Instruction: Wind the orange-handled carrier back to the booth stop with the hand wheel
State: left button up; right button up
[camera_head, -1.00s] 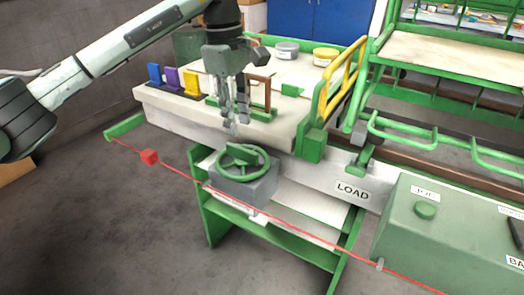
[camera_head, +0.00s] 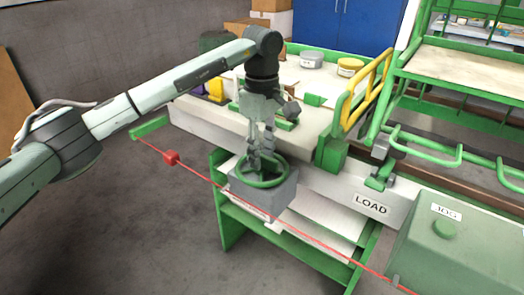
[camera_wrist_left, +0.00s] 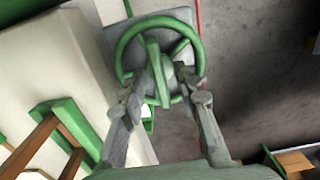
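The green hand wheel (camera_head: 281,178) lies on top of a grey box (camera_head: 250,195) at the front of the bench. It also shows in the left wrist view (camera_wrist_left: 197,50). My left gripper (camera_head: 261,158) points down over the wheel's middle. In the left wrist view its fingers (camera_wrist_left: 160,92) are spread, one on each side of the hub and spokes. I cannot tell whether they touch the wheel. I cannot make out an orange-handled carrier; a green frame with a yellow rail (camera_head: 366,90) stands on the bench to the right. My right gripper is not in view.
A LOAD label (camera_head: 371,204) is on the rail front. Tins (camera_head: 312,59) sit at the back.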

pick_arm(q)
grip_shut()
dwell(0.3)
